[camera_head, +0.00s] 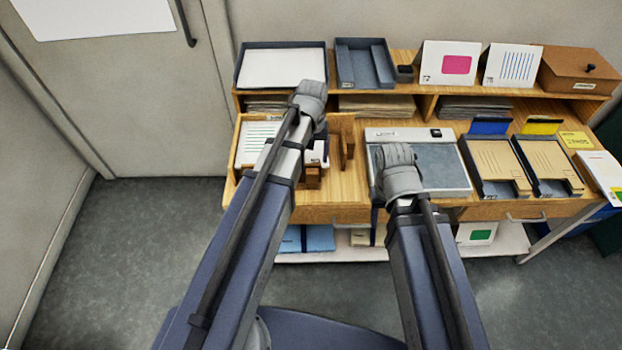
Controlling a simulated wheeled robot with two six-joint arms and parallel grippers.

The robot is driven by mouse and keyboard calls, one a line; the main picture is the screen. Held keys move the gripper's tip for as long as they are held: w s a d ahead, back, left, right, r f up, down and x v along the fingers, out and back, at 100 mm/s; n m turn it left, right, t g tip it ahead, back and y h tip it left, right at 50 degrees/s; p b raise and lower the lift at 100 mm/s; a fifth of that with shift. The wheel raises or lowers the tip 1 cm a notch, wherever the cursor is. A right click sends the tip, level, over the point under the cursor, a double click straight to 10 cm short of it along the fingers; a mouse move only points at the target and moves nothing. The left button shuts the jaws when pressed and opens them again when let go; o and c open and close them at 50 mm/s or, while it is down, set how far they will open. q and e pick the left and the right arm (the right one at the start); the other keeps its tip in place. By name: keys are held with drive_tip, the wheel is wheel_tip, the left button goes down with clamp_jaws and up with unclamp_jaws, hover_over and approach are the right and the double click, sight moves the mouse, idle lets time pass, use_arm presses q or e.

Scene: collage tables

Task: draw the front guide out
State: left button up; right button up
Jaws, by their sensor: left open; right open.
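A wooden jogging-tray-like station sits at the desk's left. Its upright wooden guide (347,140) stands right of my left arm. A lower wooden block (312,179), possibly the front guide, shows at the front edge beside that arm, partly hidden. A sheet with green lines (259,142) lies to the left. My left gripper (311,96) is above and behind these pieces. My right gripper (396,160) is over the left part of a grey panel device (440,170). Both are open; their fingertips are mostly hidden, and I see nothing held.
A raised shelf behind holds a paper tray (282,68), an empty dark tray (364,64), two cards (450,64) and a brown box (578,70). Two trays of tan folders (495,168) stand at right. Blue items (319,238) lie on the lower shelf.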

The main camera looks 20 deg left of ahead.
sight(312, 179)
use_arm(q)
wheel_tip(312, 179, down, 12)
drive_tip(key=b, duration=1.1)
drive_tip(key=shift+r, duration=0.25)
clamp_jaws()
idle(0.6)
